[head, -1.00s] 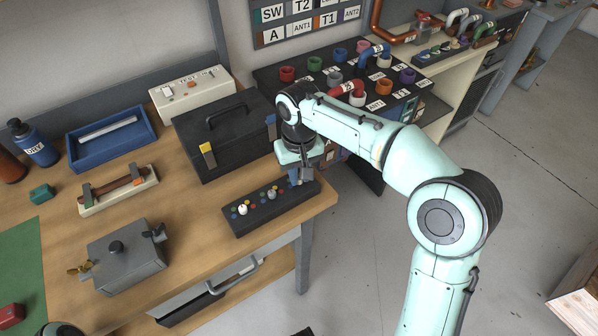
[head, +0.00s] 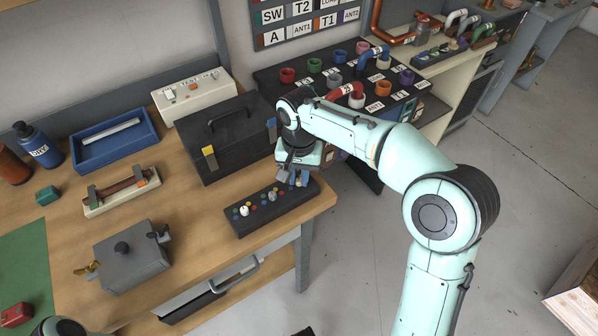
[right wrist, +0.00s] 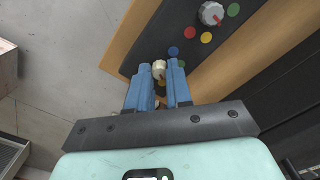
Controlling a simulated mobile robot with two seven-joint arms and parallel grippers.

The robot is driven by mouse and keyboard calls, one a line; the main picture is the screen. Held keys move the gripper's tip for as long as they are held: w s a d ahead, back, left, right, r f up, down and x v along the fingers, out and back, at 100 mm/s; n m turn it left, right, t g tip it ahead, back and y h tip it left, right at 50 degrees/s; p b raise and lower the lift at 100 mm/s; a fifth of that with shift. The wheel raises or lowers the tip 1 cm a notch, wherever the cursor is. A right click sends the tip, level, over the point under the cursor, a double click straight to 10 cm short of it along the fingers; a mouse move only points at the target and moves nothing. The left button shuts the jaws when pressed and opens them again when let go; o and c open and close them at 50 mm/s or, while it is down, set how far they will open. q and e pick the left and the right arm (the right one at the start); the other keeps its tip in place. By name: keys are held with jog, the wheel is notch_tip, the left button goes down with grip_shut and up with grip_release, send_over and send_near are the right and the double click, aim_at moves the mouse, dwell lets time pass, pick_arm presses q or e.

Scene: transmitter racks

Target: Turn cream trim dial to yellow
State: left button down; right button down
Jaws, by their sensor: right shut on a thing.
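The black dial panel (head: 262,214) lies along the front right edge of the wooden bench. The cream trim dial (right wrist: 159,69) is at its right end, between the blue fingertips of my right gripper (right wrist: 162,77), which is shut on it. In the head view, my right gripper (head: 298,180) and wrist hide this dial. Which colour the dial's mark faces I cannot tell. My left gripper is out of view.
A grey dial (head: 271,196) and a white dial (head: 244,210) sit on the same panel. A black toolbox (head: 222,140) stands close behind it. A grey box (head: 128,258) is to the left. Bare bench lies between them; the bench edge is just right of the panel.

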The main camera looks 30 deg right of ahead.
aim_at(299, 180)
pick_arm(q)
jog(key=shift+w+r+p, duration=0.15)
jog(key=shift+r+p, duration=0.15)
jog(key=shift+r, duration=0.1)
pick_arm(e)
jog(key=shift+m, duration=1.5)
jog(key=c, duration=1)
grip_release()
jog(key=shift+c, duration=0.2)
pick_arm(q)
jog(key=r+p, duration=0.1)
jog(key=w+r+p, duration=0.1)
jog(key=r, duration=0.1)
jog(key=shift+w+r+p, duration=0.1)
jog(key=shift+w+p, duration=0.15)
jog(key=shift+p, duration=0.15)
pick_arm(e)
notch_tip(299, 180, up, 14)
jog(key=shift+f, duration=0.25)
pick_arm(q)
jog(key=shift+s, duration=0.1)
pick_arm(e)
jog(key=shift+f, duration=0.1)
